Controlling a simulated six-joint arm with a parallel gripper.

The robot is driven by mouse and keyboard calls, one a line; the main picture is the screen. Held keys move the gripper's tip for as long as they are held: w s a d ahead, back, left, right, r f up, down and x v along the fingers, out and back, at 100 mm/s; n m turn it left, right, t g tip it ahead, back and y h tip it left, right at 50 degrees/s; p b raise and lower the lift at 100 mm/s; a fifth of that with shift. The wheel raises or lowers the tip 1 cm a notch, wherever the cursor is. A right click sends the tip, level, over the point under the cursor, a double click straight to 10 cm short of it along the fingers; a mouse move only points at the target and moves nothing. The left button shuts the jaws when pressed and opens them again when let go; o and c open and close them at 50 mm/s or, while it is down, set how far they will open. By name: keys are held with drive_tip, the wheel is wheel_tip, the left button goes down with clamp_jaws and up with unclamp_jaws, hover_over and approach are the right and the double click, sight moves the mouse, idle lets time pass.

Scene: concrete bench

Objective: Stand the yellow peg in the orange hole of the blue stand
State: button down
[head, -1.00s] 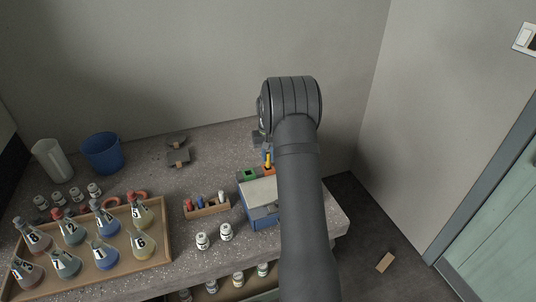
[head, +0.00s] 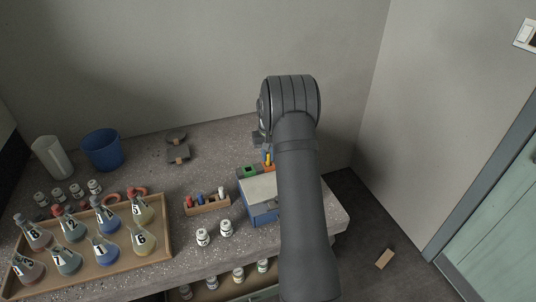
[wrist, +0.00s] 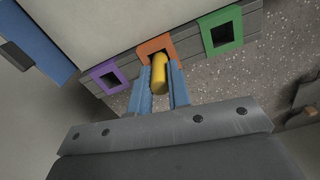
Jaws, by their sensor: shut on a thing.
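The yellow peg (wrist: 159,74) is between the blue fingers of my gripper (wrist: 160,88) in the wrist view. Its far end overlaps the orange hole (wrist: 146,47) of the blue stand; I cannot tell how deep it sits. In the head view the peg (head: 268,159) looks roughly upright at the orange square (head: 268,168). The blue stand (head: 262,213) is on the bench, partly hidden behind my arm. Its green hole (head: 249,171) lies left of the orange one. The wrist view also shows the green hole (wrist: 222,33) and a purple hole (wrist: 109,77).
A wooden holder (head: 207,206) with several small pegs stands left of the blue stand. Two white bottles (head: 226,228) stand in front. A tray of flasks (head: 165,254), a blue cup (head: 102,150) and a clear beaker (head: 52,158) are farther left.

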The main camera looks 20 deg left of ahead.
drive_tip(key=shift+f, duration=0.55)
drive_tip(key=c, duration=1.3)
unclamp_jaws()
drive_tip(key=shift+r, duration=0.1)
wheel_tip(320, 180, up, 17)
drive_tip(key=shift+r, duration=0.1)
wheel_tip(320, 180, down, 18)
drive_tip(key=shift+r, duration=0.4)
